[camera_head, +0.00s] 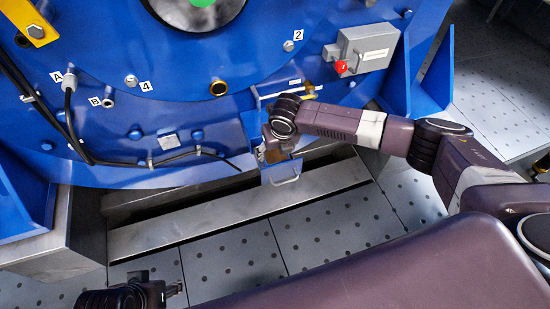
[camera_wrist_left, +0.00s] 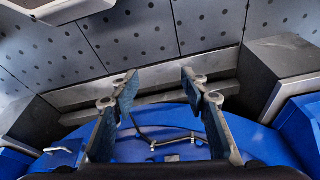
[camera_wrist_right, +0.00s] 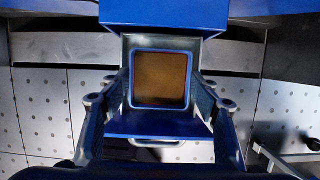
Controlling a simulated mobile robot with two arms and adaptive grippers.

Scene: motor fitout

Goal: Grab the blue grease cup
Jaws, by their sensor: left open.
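The blue grease cup (camera_wrist_right: 160,80) is square, blue-rimmed and filled with brown grease in the right wrist view. It stands at the opening of a blue compartment, above a lowered blue flap (camera_wrist_right: 155,125) with a handle. My right gripper (camera_wrist_right: 160,88) is open, with one finger on each side of the cup; no clear contact shows. In the head view my right gripper (camera_head: 273,150) is at the compartment and mostly hides the cup. My left gripper (camera_head: 178,288) is low at the left; its fingers (camera_wrist_left: 160,85) are open and empty.
The blue motor housing (camera_head: 180,100) fills the back, with bolts, cables and labels. A grey box with a red button (camera_head: 368,47) is at the upper right. A metal rail (camera_head: 240,205) runs below the flap. The perforated floor (camera_head: 235,258) in front is free.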

